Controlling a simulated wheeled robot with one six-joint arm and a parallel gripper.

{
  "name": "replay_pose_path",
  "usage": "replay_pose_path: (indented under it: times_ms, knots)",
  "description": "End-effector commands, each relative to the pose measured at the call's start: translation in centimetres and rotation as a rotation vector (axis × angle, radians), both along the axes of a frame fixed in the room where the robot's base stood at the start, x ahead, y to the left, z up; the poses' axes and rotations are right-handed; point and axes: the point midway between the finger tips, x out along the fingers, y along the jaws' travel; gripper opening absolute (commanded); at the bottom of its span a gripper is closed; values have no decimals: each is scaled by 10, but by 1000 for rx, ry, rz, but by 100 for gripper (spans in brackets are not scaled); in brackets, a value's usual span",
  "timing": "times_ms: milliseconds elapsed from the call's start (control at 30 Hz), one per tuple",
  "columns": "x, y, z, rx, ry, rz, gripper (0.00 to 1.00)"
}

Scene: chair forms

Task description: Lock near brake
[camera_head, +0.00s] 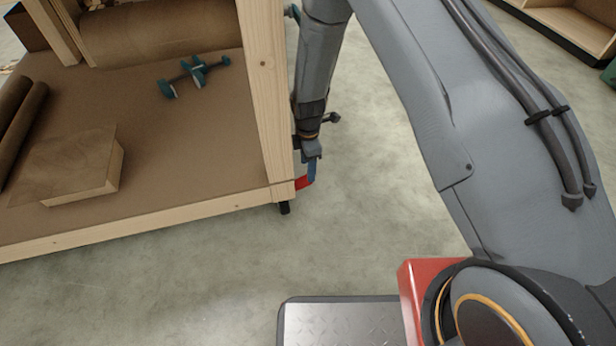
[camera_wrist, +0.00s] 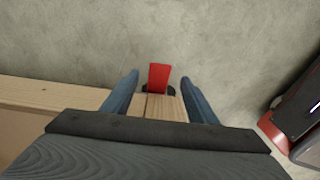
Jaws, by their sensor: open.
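The near brake is a red lever (camera_head: 303,183) at the near right corner of the wooden cart (camera_head: 120,233), low by a dark caster (camera_head: 284,208). In the wrist view the red lever (camera_wrist: 158,76) stands out from below the end of a wooden post (camera_wrist: 166,107). In the wrist view my open gripper (camera_wrist: 160,80) has one blue finger on each side of the lever and post, with gaps to the lever. Whether the fingers are level with the lever is unclear.
The cart's deck carries a wooden block (camera_head: 75,165), brown rolls (camera_head: 150,32) and a teal tool (camera_head: 195,73). A dark knobbed part (camera_head: 331,118) sticks out behind my wrist. The concrete floor (camera_head: 375,215) right of the cart is clear. A wooden shelf (camera_head: 575,22) stands far right.

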Motion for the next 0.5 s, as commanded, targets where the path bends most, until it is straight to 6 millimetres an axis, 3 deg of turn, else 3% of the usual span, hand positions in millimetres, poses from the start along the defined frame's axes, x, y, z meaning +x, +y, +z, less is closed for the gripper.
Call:
replay_pose_path:
  times_ms: [300,500]
  knots:
    - [0,0,-49,-1,2,-1,53]
    - [0,0,-55,0,0,-1,53]
